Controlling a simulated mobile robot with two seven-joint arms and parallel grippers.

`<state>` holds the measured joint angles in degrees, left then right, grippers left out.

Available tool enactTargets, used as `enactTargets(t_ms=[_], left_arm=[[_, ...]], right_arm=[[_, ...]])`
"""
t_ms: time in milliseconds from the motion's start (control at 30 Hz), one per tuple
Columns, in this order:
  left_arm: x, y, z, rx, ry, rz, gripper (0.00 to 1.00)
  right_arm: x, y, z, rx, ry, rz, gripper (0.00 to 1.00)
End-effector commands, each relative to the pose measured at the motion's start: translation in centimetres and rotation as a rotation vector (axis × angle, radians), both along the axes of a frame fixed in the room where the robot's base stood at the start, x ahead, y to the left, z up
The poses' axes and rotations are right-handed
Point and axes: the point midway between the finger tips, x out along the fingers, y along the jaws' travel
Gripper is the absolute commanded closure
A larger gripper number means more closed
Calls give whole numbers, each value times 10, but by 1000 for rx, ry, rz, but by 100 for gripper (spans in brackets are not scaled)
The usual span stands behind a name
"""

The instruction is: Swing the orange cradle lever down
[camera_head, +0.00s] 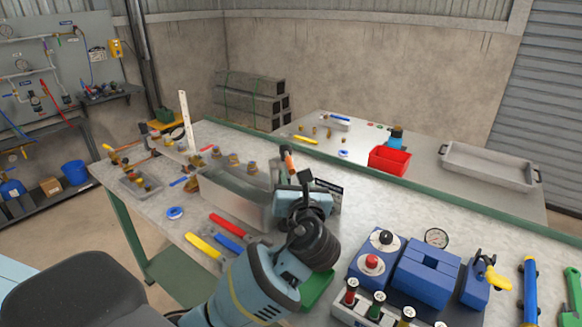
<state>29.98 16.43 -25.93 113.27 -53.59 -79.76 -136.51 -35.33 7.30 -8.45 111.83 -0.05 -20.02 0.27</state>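A small orange upright piece (288,159), which looks like the cradle lever, stands at the right end of a grey open-topped tank (232,198) on the workbench. My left arm comes up from the bottom of the head view. My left gripper (298,187) is at the tank's right end, just below and beside the orange piece. The wrist hides the fingertips and the lower part of the lever, so I cannot tell whether they touch. My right gripper is not in view.
Yellow-, blue- and red-handled tools (228,242) lie in front of the tank. A blue vise-like fixture (425,272) and a valve block stand to the right. A red bin (389,160) and a grey tray (488,166) are behind.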

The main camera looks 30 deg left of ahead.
Motion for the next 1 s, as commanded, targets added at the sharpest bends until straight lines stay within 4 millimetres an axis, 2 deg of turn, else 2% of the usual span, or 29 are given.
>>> enactTargets(t_ms=[333, 733, 767, 1000], left_arm=[[36, 31, 1, -1, -1, 2, 62], [43, 37, 0, -3, 0, 0, 62], [43, 37, 0, -3, 0, 0, 63], [42, 37, 0, -3, 0, 0, 95]], right_arm=[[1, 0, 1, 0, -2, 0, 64], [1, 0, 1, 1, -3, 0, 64], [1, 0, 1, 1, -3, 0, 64], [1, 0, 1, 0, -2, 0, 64]])
